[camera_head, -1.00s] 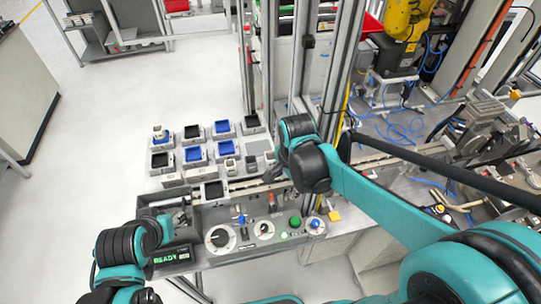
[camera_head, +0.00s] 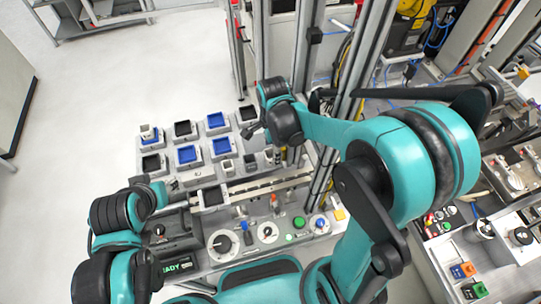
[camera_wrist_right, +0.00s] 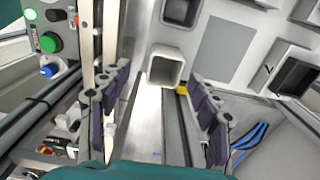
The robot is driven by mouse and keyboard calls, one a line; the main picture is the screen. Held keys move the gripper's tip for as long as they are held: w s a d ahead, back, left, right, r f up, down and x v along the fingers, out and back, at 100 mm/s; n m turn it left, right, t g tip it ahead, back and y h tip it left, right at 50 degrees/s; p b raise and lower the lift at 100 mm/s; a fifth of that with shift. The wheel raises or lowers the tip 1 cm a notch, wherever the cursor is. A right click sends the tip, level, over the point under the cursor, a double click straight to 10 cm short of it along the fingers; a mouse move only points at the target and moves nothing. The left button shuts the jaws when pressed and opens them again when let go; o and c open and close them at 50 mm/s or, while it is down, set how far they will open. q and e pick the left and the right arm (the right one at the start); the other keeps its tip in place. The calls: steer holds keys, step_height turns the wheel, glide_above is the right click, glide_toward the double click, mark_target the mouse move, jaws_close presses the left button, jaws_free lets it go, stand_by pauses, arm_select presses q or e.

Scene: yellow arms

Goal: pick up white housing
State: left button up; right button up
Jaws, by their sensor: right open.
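In the right wrist view a white, square, hollow housing (camera_wrist_right: 166,51) stands ahead of my right gripper (camera_wrist_right: 160,80), roughly centred between the fingertips. The two dark fingers are wide apart with nothing between them, and they appear not to touch the housing. In the head view my right gripper (camera_head: 256,131) hangs over the back right of the parts table, partly hidden by its own wrist. I cannot tell which small pale part in the head view is this housing. My left arm shows at the lower left, but its gripper cannot be made out.
Trays with blue (camera_head: 187,154) and black (camera_head: 183,129) inserts stand on the parts table. A rail (camera_head: 262,184) runs in front of them. A control panel (camera_head: 268,232) has a green button (camera_head: 299,222). A metal post (camera_head: 345,120) stands close to my right arm.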

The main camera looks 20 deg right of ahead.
mark_target(271, 157)
steer(key=f, duration=0.3)
steer(key=f+b, duration=0.1)
steer(key=f, duration=0.1)
steer(key=shift+w+a+f, duration=0.1)
steer(key=shift+w+f, duration=0.05)
steer(key=shift+w, duration=0.2)
steer(key=shift+s, duration=0.1)
steer(key=c, duration=1.2)
